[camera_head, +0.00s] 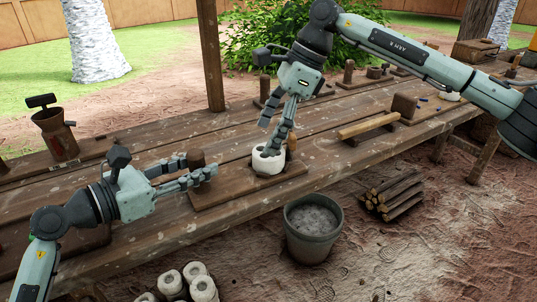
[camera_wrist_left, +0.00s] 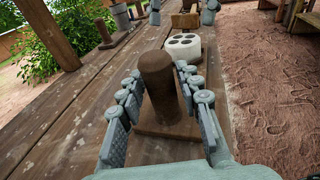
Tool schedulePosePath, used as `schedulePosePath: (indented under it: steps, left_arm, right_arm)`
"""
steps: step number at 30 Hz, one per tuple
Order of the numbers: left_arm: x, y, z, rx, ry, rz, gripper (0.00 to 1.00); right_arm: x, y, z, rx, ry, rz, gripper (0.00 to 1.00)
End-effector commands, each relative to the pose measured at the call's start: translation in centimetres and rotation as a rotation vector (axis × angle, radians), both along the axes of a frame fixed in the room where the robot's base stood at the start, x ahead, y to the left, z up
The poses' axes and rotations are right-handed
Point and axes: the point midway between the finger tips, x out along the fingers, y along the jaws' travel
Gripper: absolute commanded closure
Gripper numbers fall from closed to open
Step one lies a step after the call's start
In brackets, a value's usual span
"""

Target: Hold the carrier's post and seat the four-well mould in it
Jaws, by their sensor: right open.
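The carrier is a flat wooden board (camera_head: 225,192) on the bench, with an upright round brown post (camera_head: 196,158) at its left end. My left gripper (camera_head: 200,170) has its fingers on both sides of the post. In the left wrist view the post (camera_wrist_left: 158,85) stands between the fingers, with a slight gap at the left finger. The white four-well mould (camera_head: 262,163) is upright at the carrier's right end; its dark wells show in the wrist view (camera_wrist_left: 182,44). I cannot tell how deep it sits. My right gripper (camera_head: 274,137) is open, pointing down over the mould, one finger overlapping it.
A grey bucket (camera_head: 314,225) and a firewood stack (camera_head: 394,196) stand on the ground before the bench. Several white moulds (camera_head: 200,287) lie at the lower edge. A wooden post (camera_head: 211,55) rises behind. A rusty tool (camera_head: 56,135) stands at the left.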

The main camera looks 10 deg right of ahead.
Motion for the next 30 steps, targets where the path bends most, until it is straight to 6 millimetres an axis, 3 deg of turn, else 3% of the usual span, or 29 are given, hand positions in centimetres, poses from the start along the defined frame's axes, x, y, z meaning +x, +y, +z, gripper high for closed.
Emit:
schedulePosePath:
  steps: [3,14,30]
  left_arm:
    - [0.0,0.0,0.0,0.000,0.000,0.000,0.50]
    - [-0.4,0.5,0.1,0.001,0.000,0.001,0.50]
    - [-6.5,8.2,1.4,0.002,0.003,0.001,0.50]
  right_arm:
    - [0.0,0.0,0.0,0.000,0.000,0.000,0.17]
    - [0.0,0.0,0.0,0.000,0.000,0.000,0.17]
    - [0.0,0.0,0.0,0.000,0.000,0.000,0.17]
